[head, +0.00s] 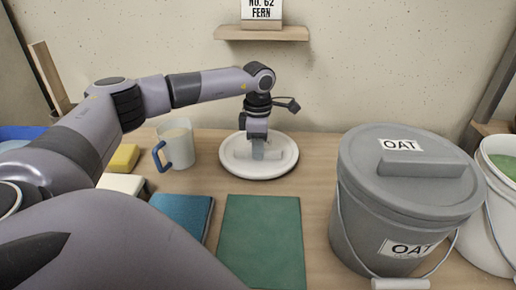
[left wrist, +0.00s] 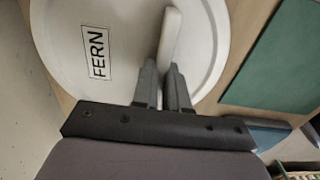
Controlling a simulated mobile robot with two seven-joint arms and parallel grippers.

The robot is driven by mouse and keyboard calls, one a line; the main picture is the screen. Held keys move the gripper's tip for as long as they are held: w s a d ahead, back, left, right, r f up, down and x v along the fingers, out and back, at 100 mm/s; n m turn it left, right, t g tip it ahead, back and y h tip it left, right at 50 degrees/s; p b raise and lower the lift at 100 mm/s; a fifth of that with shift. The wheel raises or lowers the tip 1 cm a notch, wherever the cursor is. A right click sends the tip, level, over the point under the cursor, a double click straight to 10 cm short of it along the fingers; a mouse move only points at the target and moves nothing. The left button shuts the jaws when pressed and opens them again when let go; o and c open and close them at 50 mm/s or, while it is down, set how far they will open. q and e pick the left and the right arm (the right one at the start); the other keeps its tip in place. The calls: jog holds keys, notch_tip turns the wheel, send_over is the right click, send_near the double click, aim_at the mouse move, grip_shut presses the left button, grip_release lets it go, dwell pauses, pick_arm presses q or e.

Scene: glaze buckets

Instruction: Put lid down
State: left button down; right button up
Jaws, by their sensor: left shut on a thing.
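A round white lid (head: 262,175) lies flat at the back middle of the wooden table, level and on or very close to the tabletop; I cannot tell if it touches. Its bar handle (left wrist: 171,30) and its FERN label (left wrist: 96,54) show in the left wrist view. My left gripper (head: 258,154) points down over the lid, shut on the handle; its fingers also show in the left wrist view (left wrist: 161,72). A white bucket (head: 499,215) with green contents stands uncovered at the far right, partly cut off. My right gripper is not in view.
A grey OAT bucket (head: 382,226) with its lid on stands right of the white lid. A mug with a blue handle (head: 177,144) and a yellow block (head: 123,158) stand left. A green mat (head: 262,238) and a blue book (head: 185,214) lie in front. A shelf (head: 262,34) hangs above.

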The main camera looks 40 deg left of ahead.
pick_arm(q)
jog(key=c, duration=1.1)
grip_release()
jog(key=shift+f, duration=0.1)
jog(key=shift+c, duration=0.2)
notch_tip(320, 180, up, 5)
jog(key=shift+f+p, duration=0.1)
jog(key=shift+p, duration=0.55)
notch_tip(320, 180, up, 8)
jog(key=p, duration=0.1)
jog(key=shift+f, duration=0.2)
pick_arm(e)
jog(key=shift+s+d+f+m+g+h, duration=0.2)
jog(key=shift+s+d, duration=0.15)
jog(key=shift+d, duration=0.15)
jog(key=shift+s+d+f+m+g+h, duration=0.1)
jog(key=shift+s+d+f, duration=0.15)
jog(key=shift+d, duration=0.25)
